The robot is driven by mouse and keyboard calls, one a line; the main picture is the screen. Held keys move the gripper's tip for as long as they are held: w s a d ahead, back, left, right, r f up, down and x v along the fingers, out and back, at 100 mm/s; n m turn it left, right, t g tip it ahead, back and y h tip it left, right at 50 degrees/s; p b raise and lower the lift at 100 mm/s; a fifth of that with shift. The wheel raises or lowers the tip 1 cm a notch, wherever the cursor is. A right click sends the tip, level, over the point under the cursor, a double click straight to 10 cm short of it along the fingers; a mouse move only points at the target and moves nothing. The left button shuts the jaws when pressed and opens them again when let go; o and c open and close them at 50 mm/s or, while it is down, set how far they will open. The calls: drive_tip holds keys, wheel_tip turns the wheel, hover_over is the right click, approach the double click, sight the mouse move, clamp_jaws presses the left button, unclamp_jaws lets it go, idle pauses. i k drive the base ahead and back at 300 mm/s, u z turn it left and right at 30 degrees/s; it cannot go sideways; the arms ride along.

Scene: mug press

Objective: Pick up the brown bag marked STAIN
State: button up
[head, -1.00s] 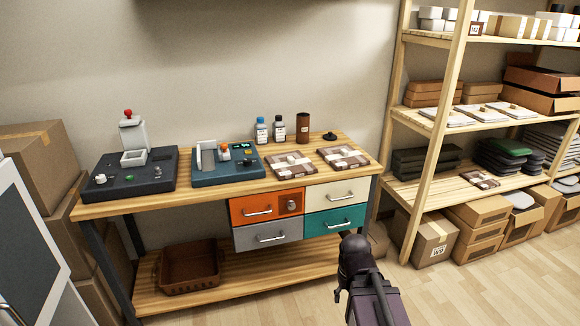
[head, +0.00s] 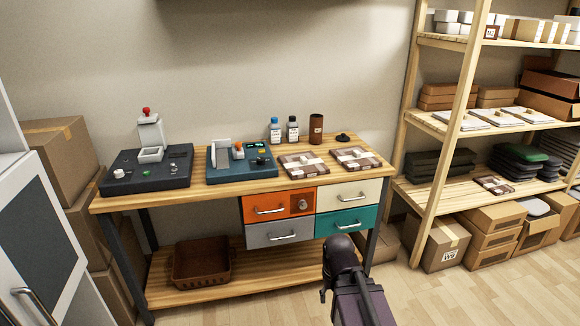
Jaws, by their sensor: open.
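No STAIN mark can be read in the head view, so I cannot tell for certain which thing is the named bag. Two flat brown-and-white packages, a left one (head: 303,165) and a right one (head: 356,158), lie on the right half of the wooden workbench (head: 225,194). An upright brown cylinder (head: 316,130) with a small pale label stands behind them. My gripper (head: 338,262) is at the dark end of my arm, low in front of the bench and apart from the packages. It is open; its fingers show only partly.
Two dark devices, a left one (head: 120,182) and a right one (head: 222,175), fill the bench's left half. Two small bottles (head: 284,131) stand behind. Drawers (head: 280,205) hang below. Shelves (head: 436,120) with boxes and a similar package (head: 493,185) stand right.

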sight(306, 164)
drive_tip(key=u, duration=0.8)
drive_tip(key=i, duration=0.75)
drive_tip(key=z, duration=0.05)
